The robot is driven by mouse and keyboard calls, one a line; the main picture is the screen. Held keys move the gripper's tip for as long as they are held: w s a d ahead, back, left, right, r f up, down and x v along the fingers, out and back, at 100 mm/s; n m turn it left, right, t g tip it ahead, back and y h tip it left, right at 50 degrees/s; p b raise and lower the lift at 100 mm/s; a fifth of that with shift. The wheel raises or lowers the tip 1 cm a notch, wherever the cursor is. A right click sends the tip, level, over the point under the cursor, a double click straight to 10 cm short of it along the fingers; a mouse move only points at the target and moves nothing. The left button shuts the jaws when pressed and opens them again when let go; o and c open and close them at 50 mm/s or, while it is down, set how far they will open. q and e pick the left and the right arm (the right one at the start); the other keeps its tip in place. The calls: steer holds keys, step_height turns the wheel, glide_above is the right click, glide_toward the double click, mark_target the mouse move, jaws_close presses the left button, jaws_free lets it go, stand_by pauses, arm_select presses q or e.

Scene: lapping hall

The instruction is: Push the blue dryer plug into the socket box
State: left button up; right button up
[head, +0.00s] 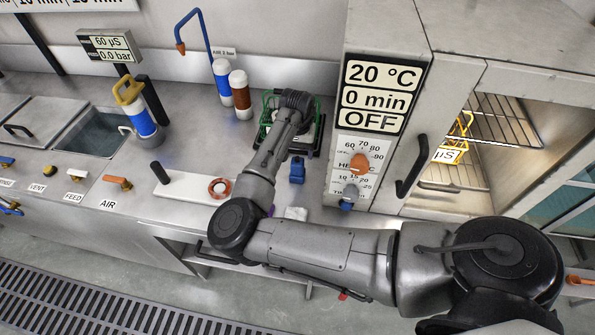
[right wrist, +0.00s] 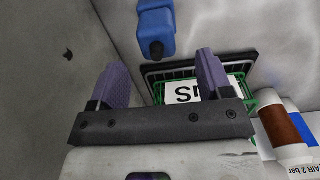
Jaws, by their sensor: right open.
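The blue dryer plug (head: 297,170) is on the steel counter, left of the dryer; its dark end faces the back. It also shows in the right wrist view (right wrist: 156,28), beyond the fingertips and apart from them. My right gripper (right wrist: 163,75) is open, with two purple fingers and nothing between them. In the head view its fingers are mostly hidden by my arm. I cannot tell for sure which thing is the socket box; a small blue piece (head: 346,205) sits low on the dryer front and a whitish block (head: 296,213) is at the counter edge. My left gripper is not in view.
A green basket (right wrist: 241,96) with a labelled item stands behind the plug. The dryer (head: 382,120) closes off the right side. Two capped bottles (head: 222,82) (head: 240,95) stand at the back left. A white plate (head: 190,186) lies on the counter left of my arm.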

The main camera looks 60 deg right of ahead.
mark_target(298, 161)
steer(key=shift+a+f, duration=0.1)
steer(key=shift+f, duration=0.55)
steer(key=shift+f+b, duration=0.35)
steer(key=shift+f, duration=0.2)
steer(key=shift+s+a+f+b, duration=0.15)
steer(key=shift+f+b, duration=0.15)
steer(key=shift+f, duration=0.7)
steer(key=shift+s+f+b, duration=0.1)
steer(key=shift+f+b, duration=0.2)
steer(key=shift+f, duration=0.65)
steer(key=shift+c, duration=0.3)
